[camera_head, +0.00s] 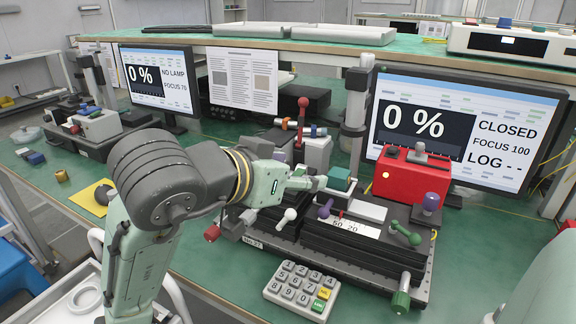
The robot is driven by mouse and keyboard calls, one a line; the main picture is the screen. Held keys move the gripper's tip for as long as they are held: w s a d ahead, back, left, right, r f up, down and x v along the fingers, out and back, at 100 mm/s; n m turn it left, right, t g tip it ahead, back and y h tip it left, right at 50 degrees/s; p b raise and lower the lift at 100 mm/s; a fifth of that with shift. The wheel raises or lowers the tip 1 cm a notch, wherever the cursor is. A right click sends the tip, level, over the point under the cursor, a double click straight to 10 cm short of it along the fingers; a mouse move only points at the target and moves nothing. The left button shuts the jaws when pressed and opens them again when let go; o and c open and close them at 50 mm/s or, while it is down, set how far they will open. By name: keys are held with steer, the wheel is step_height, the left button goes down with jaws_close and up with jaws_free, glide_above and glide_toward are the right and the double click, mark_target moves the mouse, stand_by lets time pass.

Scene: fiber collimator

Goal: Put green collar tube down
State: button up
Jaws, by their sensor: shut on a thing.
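My gripper (316,184) reaches in from the left over the black stage assembly in the middle of the bench. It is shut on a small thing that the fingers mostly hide. A small green piece (339,178) shows right at the fingertips, above a white block (366,209); I take it to be the green collar tube. At this size I cannot tell whether it touches what is below it.
A red box (410,180) stands just right of the gripper. Purple (325,209), white (286,219) and green (404,234) knobbed levers stick up around the black stage (340,243). A keypad (301,291) lies in front. Two monitors stand behind.

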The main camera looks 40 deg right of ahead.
steer(key=w+d, duration=0.2)
steer(key=w, duration=0.1)
steer(key=w+d+p, duration=0.1)
steer(key=w+d, duration=0.1)
steer(key=w, duration=0.2)
steer(key=w+d+f+p, duration=0.1)
steer(key=w+d, duration=0.2)
steer(key=w, duration=0.1)
steer(key=shift+d, duration=0.1)
steer(key=f, duration=0.1)
steer(key=f+p, duration=0.1)
steer(key=f, duration=0.1)
steer(key=shift+w+d+f, duration=0.15)
steer(key=shift+w, duration=0.25)
steer(key=shift+f, duration=0.25)
steer(key=shift+f+b, duration=0.3)
steer(key=shift+f, duration=0.15)
steer(key=o, duration=1.2)
steer(key=shift+r, duration=0.1)
